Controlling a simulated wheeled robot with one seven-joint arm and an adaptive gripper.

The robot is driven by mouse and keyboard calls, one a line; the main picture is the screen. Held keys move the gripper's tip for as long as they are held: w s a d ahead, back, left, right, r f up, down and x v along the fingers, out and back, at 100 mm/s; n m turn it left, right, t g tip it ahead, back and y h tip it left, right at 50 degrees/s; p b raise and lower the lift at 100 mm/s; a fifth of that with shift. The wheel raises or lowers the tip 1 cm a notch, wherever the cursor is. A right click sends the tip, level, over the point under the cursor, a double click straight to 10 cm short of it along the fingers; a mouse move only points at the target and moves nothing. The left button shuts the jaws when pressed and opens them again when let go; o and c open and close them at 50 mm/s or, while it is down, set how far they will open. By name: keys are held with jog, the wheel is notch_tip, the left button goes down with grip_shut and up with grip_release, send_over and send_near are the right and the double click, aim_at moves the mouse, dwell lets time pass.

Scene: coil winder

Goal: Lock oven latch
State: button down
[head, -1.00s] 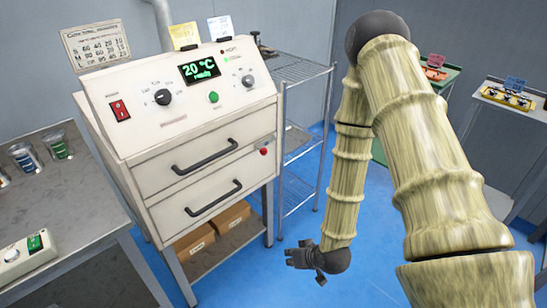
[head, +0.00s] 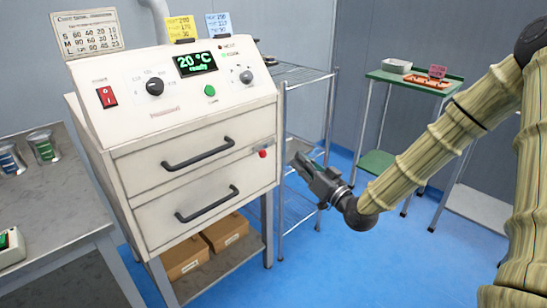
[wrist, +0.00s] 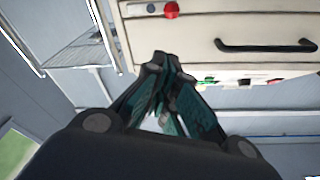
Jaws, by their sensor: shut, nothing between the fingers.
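The oven (head: 130,165) is a white cabinet with a sloped control panel and two front drawers with dark bar handles. Its latch appears as a red knob (head: 263,153) at the right end of the upper drawer front. The knob also shows at the top of the wrist view (wrist: 171,10), beside a small pale plate. My gripper (head: 300,160) is to the right of the oven front, apart from the knob, with its fingers pointing up and left. In the wrist view its fingers (wrist: 160,62) are together and empty, below the knob.
A wire rack (head: 300,75) stands right of the oven, and a green-topped trolley (head: 415,78) stands further back right. A grey bench (head: 60,215) is at left. Blue floor (head: 330,255) is open below my arm.

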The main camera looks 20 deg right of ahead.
jog(key=shift+d+r+t, duration=0.25)
jog(key=shift+r+t, duration=0.05)
jog(key=shift+r, duration=0.25)
jog(key=shift+w, duration=0.15)
jog(key=w+a+f+b, duration=0.1)
jog(key=w+a, duration=0.3)
jog(key=w, duration=0.6)
jog(key=shift+w+a+b, duration=0.15)
jog(key=shift+a+b, duration=0.25)
jog(key=shift+b, duration=0.2)
jog(key=shift+a+f+n+y+b, duration=0.15)
jog(key=shift+f+n+y, duration=0.05)
jog(key=shift+n, duration=0.35)
jog(key=shift+a+f+n+y+b, duration=0.1)
jog(key=shift+f+n+y+b, duration=0.1)
jog(key=shift+n, duration=0.35)
